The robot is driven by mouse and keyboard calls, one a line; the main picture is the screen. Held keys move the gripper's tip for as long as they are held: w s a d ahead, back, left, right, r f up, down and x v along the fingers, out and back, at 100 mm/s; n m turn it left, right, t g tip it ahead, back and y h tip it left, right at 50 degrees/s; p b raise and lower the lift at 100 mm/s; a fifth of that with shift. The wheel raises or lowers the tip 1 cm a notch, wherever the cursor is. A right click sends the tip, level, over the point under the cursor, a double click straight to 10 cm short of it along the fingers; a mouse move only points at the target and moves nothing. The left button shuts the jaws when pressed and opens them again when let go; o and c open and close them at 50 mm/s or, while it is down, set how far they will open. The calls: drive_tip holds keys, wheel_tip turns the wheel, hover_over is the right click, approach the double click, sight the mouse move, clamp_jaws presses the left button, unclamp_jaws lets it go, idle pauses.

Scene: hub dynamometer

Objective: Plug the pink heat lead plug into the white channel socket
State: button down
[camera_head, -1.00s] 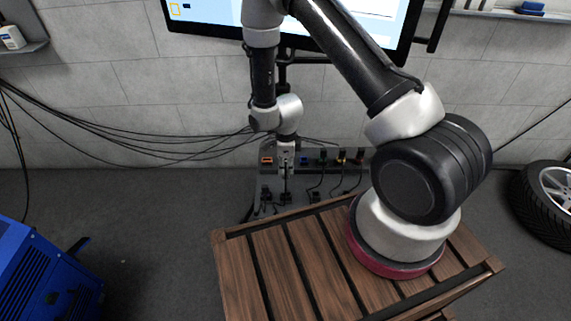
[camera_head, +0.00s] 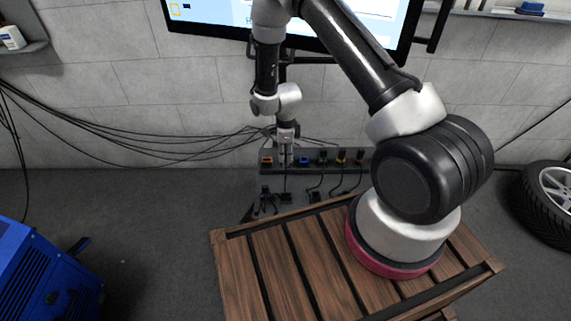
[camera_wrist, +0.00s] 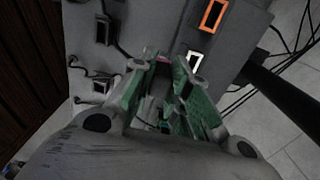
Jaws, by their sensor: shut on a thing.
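My gripper (camera_wrist: 168,72) is shut on the pink plug (camera_wrist: 162,59), of which only a small pink patch shows between the green-padded fingers. The white channel socket (camera_wrist: 194,61) is a white-framed opening on the grey panel, just right of the fingertips in the wrist view. The plug looks apart from this socket; the gap in depth is hard to tell. In the head view, my gripper (camera_head: 286,157) is in front of the panel and covers the white socket's place, between the orange and blue sockets.
An orange socket (camera_wrist: 212,15) is beside the white one. A blue socket (camera_head: 304,160) and several plugged channels are to the right in the head view. Dark lead plugs (camera_wrist: 102,86) are on the lower panel. A wooden slatted table (camera_head: 280,265) is in front.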

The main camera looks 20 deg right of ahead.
drive_tip(key=shift+w+d, duration=0.25)
drive_tip(key=shift+w, duration=0.6)
drive_tip(key=shift+w+d, duration=0.3)
drive_tip(key=shift+w, duration=0.55)
drive_tip(key=shift+w+d, duration=0.25)
drive_tip(key=shift+w, duration=0.6)
drive_tip(key=shift+f, duration=0.1)
drive_tip(key=shift+f, duration=0.3)
drive_tip(key=shift+f, duration=0.15)
drive_tip(key=shift+f, duration=1.35)
drive_tip(key=c, duration=1.3)
unclamp_jaws()
